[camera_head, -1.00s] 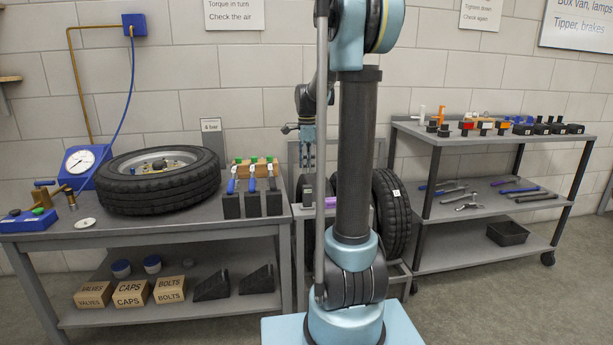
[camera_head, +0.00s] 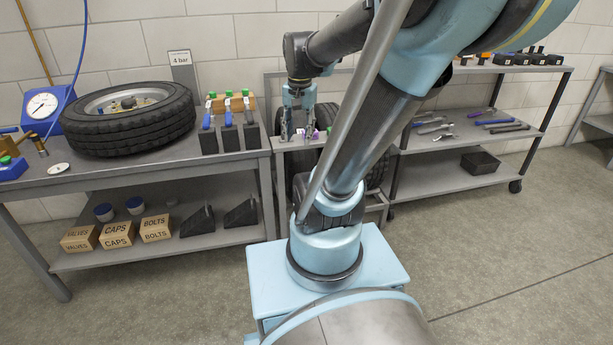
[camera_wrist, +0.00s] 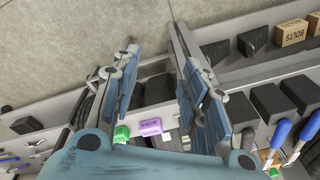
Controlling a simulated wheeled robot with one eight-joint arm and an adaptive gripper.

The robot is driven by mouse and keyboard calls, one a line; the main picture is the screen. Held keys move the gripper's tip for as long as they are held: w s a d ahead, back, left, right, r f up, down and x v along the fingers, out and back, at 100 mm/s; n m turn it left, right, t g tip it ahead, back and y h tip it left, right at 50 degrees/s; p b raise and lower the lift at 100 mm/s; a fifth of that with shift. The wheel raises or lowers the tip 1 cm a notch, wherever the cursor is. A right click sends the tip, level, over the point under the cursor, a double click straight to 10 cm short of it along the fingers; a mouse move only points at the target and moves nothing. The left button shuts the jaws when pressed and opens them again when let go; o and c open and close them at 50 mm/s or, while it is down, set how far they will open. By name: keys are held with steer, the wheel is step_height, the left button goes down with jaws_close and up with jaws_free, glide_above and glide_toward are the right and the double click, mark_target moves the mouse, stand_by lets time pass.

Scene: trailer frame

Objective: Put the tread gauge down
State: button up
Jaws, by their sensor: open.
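My gripper (camera_head: 297,133) is open over the narrow stand between the bench and the trolley. In the wrist view its two fingers (camera_wrist: 153,45) are spread apart, and I see nothing clasped between them. No tread gauge can be identified for certain. Three slim upright tools, some with blue handles (camera_head: 228,113), stand in black blocks (camera_head: 230,138) on the bench, left of my gripper. Two blue handles (camera_wrist: 279,133) show at the lower right of the wrist view. A purple label block marked WORN (camera_wrist: 150,127) and a green block (camera_wrist: 121,134) lie below the fingers.
A tyre (camera_head: 130,118) lies on the bench (camera_head: 225,163) at left. Boxes and black wedges (camera_head: 197,222) fill its lower shelf. Tyres (camera_head: 376,170) stand in the narrow stand. The trolley (camera_head: 440,143) at right holds hand tools and a black tray (camera_head: 479,162). The floor at right is clear.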

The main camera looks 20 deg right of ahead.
steer(key=s+f+n, duration=0.6)
steer(key=s+f, duration=0.3)
steer(key=s, duration=0.1)
steer(key=shift+s+n+t, duration=0.2)
steer(key=shift+n+t, duration=0.1)
steer(key=shift+t, duration=0.1)
